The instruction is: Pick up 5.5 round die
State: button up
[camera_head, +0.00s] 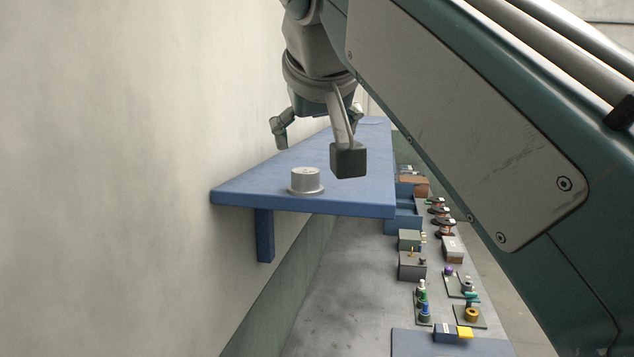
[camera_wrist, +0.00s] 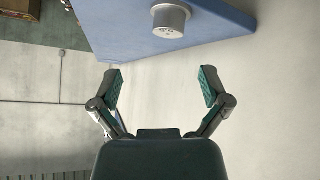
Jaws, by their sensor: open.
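A round metal die (camera_head: 306,181), a short silvery cylinder with a wider base rim, stands upright on the blue shelf (camera_head: 350,203) near its front edge. It also shows in the wrist view (camera_wrist: 170,20) at the top, with small marks on its flat top face. My gripper (camera_head: 314,146) hangs from the arm above the shelf, with its fingers spread. In the wrist view my gripper (camera_wrist: 160,85) is open and empty. The die lies beyond the fingertips and apart from them.
A pale wall (camera_head: 130,150) bounds the shelf on the left. Below the shelf to the right, a grey bench (camera_head: 350,290) holds several small boxes, coloured fittings and a blue mat (camera_head: 410,345). The shelf around the die looks clear.

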aim_at(305, 171)
jog(key=shift+m+g+y, duration=0.3)
jog(key=shift+g+y, duration=0.1)
jog(key=shift+y, duration=0.3)
jog(key=x, duration=0.4)
jog(key=shift+a+r, duration=0.1)
jog(key=shift+a, duration=0.15)
jog(key=x, duration=0.5)
jog(key=shift+d, duration=0.25)
grip_shut()
